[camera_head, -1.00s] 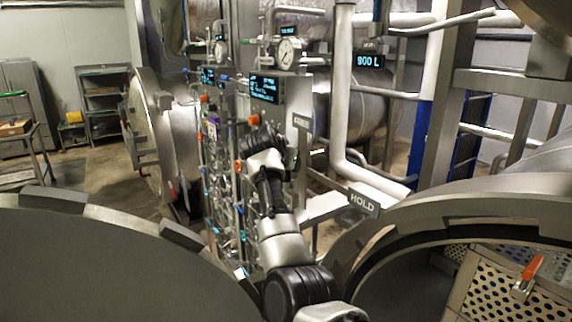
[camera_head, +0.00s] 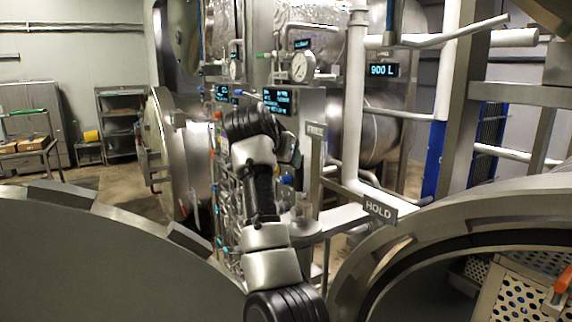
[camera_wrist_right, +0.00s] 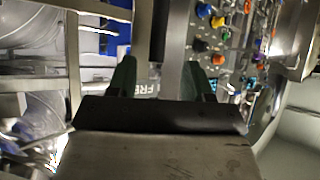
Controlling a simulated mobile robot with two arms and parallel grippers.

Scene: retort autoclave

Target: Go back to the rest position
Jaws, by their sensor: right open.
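My right arm rises from the bottom centre of the head view, in front of the control panel, with its wrist bent near the panel top. A sign reading "FRE" (camera_wrist_right: 139,89), partly covered, shows behind the fingers. My left gripper is not in view.
The control panel (camera_head: 281,101) stands close by the arm; its coloured knobs (camera_wrist_right: 203,10) show in the wrist view. A large round door (camera_head: 90,255) fills the lower left. The open vessel rim (camera_head: 440,225) is at right, with a perforated basket (camera_head: 518,300) inside. A "HOLD" sign (camera_head: 379,209) stands between.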

